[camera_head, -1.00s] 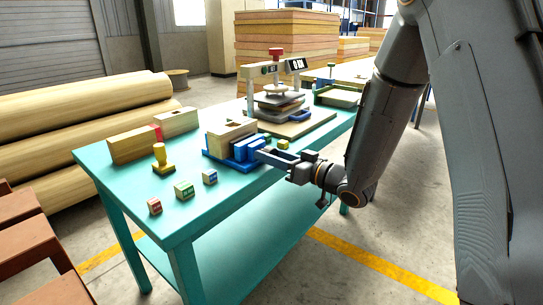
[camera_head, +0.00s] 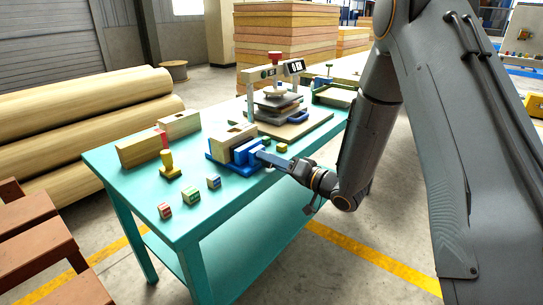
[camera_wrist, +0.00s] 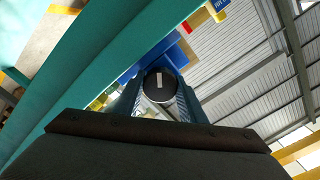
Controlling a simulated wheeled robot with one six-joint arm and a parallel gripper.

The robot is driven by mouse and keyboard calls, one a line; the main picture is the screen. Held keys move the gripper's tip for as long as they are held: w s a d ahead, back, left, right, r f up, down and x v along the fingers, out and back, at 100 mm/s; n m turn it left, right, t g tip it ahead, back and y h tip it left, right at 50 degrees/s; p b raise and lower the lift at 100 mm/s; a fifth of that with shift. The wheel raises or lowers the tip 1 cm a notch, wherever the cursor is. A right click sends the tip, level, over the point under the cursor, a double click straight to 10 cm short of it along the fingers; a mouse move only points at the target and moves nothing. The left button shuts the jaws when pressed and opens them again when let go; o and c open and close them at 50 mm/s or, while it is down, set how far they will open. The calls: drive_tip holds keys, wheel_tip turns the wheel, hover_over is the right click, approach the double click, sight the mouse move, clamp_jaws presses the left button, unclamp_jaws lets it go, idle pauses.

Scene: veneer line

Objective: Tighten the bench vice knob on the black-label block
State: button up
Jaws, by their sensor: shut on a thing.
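No label on that block can be read from here. My gripper (camera_head: 268,157) reaches in from the right at the front of the vice. In the wrist view the dark round vice knob (camera_wrist: 160,84), with a pale line on its face, sits between the two blue fingers of my gripper (camera_wrist: 158,98), which are shut on it. In the head view the fingers hide the knob.
The teal table (camera_head: 120,185) also holds small labelled cubes (camera_head: 191,195), a yellow stamp-like piece (camera_head: 168,166), more wooden blocks (camera_head: 140,149) and a press (camera_head: 277,100) behind the vice. Log rolls (camera_head: 80,125) lie beyond the left side. Floor is clear at front right.

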drive_tip(key=shift+a+m+p, duration=0.1)
drive_tip(key=shift+m+p, duration=0.3)
drive_tip(key=shift+m, duration=0.2)
drive_tip(key=o, duration=1)
drive_tip(key=shift+o, duration=0.2)
drive_tip(key=shift+s+d, duration=0.15)
drive_tip(key=shift+d, duration=0.15)
drive_tip(key=v, duration=0.7)
drive_tip(key=shift+s+d, duration=0.1)
